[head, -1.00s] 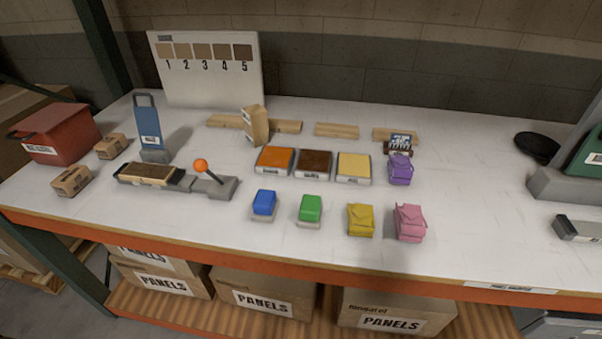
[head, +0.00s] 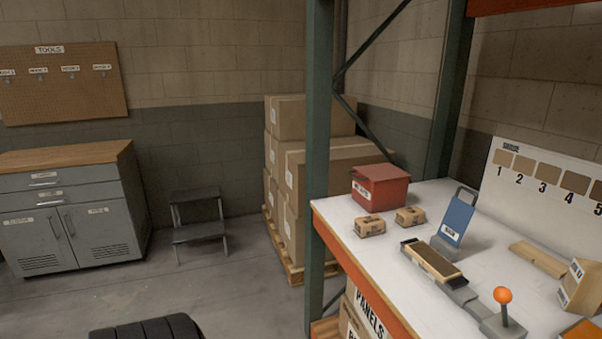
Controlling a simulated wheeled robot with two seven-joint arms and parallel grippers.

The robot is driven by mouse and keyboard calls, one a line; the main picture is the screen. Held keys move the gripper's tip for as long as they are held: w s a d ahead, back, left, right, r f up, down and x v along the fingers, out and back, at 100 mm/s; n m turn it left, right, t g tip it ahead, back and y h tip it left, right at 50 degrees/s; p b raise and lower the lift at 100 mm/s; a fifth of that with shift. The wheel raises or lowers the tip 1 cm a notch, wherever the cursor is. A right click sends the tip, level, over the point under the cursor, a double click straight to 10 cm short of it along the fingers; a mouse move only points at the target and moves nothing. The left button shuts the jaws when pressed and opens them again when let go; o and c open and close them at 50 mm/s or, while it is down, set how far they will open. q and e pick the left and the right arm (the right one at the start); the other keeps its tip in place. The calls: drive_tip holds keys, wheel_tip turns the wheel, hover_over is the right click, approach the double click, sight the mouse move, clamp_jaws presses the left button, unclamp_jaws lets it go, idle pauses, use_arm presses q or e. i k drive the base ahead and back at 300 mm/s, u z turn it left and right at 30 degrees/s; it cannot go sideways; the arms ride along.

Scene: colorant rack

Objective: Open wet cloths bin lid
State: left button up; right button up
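A red lidded bin (head: 380,187) stands at the far left corner of the white rack table (head: 405,285). Its lid looks shut. It bears a white label too small to read, so I cannot confirm that it is the wet cloths bin. Neither of my grippers is in the head view.
Stacked cartons (head: 330,170) stand behind. A step stool (head: 198,222) and grey cabinet (head: 70,215) stand left, with open floor between.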

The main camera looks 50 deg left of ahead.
sight(382, 172)
drive_tip(key=u, duration=0.8)
drive_tip(key=k, duration=1.35)
drive_tip(key=z, duration=0.1)
drive_tip(key=i, duration=0.45)
drive_tip(key=u, duration=0.85)
drive_tip(key=i, duration=1.4)
drive_tip(key=z, duration=0.7)
